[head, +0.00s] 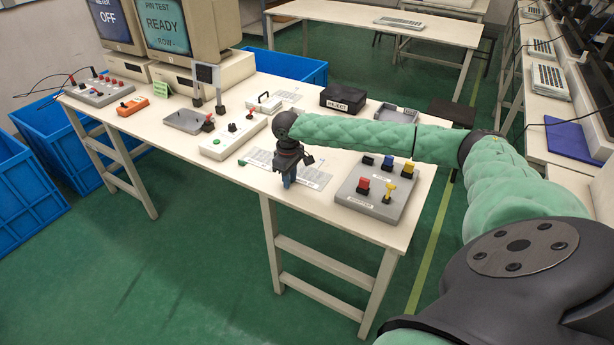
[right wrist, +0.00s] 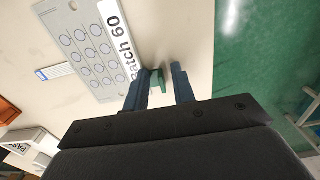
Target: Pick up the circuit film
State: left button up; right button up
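A grey film (right wrist: 85,45) printed with rows of circles and a white "Batch 60" label lies flat on the table in the right wrist view. In the head view, a pale printed sheet (head: 313,178) lies beside my right gripper, partly hidden by it. My right gripper (head: 288,184) points down at the table near its front edge. In the right wrist view its fingers (right wrist: 162,85) are apart, with a small green tab (right wrist: 157,80) between them, closer to the left finger. Whether the tab joins the film I cannot tell. My left gripper is not in view.
A grey box with coloured switches (head: 373,193) stands right of my gripper. A white box with a green button (head: 226,138) stands to its left. A black box (head: 343,99) and a grey tray (head: 396,113) are behind my arm. Blue crates (head: 285,67) stand around the table.

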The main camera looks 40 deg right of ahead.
grip_shut()
jog(key=shift+r, duration=0.15)
